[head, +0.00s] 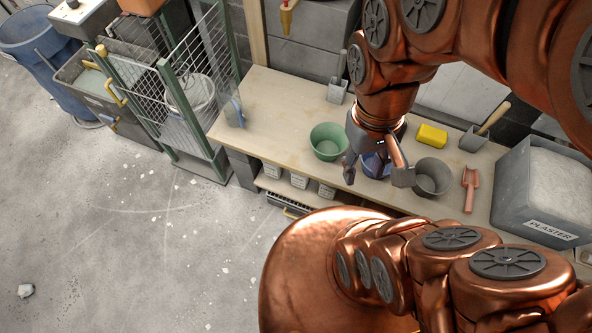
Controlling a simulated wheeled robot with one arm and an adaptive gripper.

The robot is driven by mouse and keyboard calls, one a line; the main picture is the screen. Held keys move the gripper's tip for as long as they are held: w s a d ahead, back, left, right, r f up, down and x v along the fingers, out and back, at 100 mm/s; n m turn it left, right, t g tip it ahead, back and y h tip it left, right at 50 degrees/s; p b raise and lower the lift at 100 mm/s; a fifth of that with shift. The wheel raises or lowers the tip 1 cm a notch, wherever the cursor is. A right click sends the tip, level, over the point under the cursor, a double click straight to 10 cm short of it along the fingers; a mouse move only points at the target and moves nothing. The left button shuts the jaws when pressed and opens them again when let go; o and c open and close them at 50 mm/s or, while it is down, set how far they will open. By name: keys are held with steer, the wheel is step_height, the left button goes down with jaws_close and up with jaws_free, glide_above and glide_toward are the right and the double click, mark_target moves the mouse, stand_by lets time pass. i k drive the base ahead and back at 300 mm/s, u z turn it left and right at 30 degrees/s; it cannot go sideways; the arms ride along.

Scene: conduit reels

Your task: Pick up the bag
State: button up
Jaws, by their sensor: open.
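No bag shows clearly on the bench top. My gripper (377,174) is open above the workbench (277,107), fingers pointing down, with nothing visibly held. A blue round container (374,167) shows between and behind its fingers, partly hidden; I cannot tell whether they touch it.
A green bowl (327,141) stands left of my gripper and a grey bucket (433,177) right of it. A yellow sponge (432,135), a red scoop (470,187) and a grey plaster bin (543,192) are further right. A wire cage cart (170,100) stands left; the floor there is mostly clear.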

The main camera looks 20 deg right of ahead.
mark_target(298, 180)
steer(key=u, duration=0.55)
steer(key=k, duration=1.3)
steer(key=u, duration=0.5)
steer(key=i, duration=0.8)
steer(key=u, duration=0.65)
